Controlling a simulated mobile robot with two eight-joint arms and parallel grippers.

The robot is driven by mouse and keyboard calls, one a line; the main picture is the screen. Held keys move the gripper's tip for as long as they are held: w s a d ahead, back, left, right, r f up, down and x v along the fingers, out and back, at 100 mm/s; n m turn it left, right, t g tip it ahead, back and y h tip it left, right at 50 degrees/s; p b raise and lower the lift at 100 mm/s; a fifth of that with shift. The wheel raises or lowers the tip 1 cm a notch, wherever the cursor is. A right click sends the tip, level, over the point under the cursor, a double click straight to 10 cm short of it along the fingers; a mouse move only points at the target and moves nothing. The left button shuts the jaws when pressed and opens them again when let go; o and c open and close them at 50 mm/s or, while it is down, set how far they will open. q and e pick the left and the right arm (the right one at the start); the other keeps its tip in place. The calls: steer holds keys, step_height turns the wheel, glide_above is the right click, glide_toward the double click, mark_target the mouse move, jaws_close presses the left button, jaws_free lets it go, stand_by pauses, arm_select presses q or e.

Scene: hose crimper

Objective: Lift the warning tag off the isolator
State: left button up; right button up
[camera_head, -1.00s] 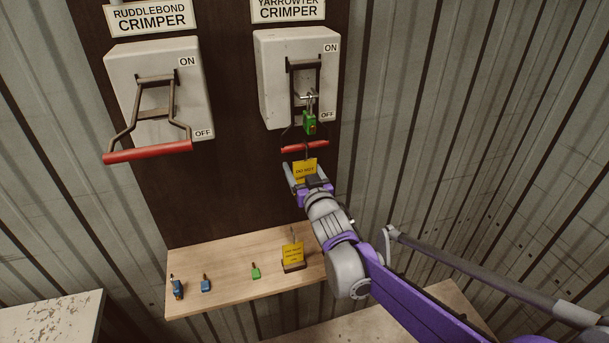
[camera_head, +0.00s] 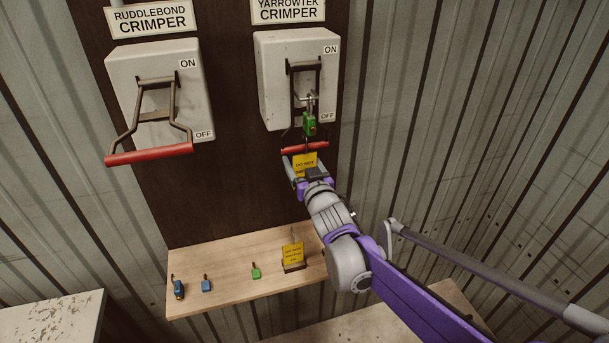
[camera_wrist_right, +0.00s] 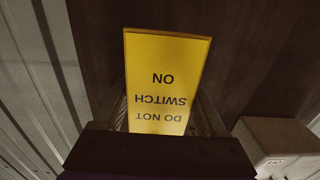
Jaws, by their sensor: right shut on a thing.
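The yellow warning tag (camera_head: 304,162) is at the Yarrowtek isolator (camera_head: 284,82), just below and in front of its red handle grip (camera_head: 306,148). My right gripper (camera_head: 306,174) is shut on the tag from below. In the right wrist view the tag (camera_wrist_right: 165,75) stands between the fingers, its "DO NOT SWITCH ON" print upside down. A green padlock (camera_head: 309,125) hangs on the isolator's lever, just above the grip. I cannot tell whether the tag's hook is still around the lever or padlock. My left gripper is out of view.
The Ruddlebond isolator (camera_head: 187,95) hangs to the left, its red-gripped handle sticking out. A wooden shelf (camera_head: 225,268) below holds blue padlocks (camera_head: 206,285), a green padlock (camera_head: 256,271) and another yellow tag (camera_head: 293,253) on a stand. Corrugated wall is at right.

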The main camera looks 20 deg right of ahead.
steer(key=shift+s, duration=0.15)
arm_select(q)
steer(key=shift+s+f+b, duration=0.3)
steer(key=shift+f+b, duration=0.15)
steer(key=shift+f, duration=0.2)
arm_select(e)
steer(key=s, duration=0.8)
steer(key=shift+s+d, duration=0.15)
steer(key=shift+s, duration=0.25)
stand_by(0.4)
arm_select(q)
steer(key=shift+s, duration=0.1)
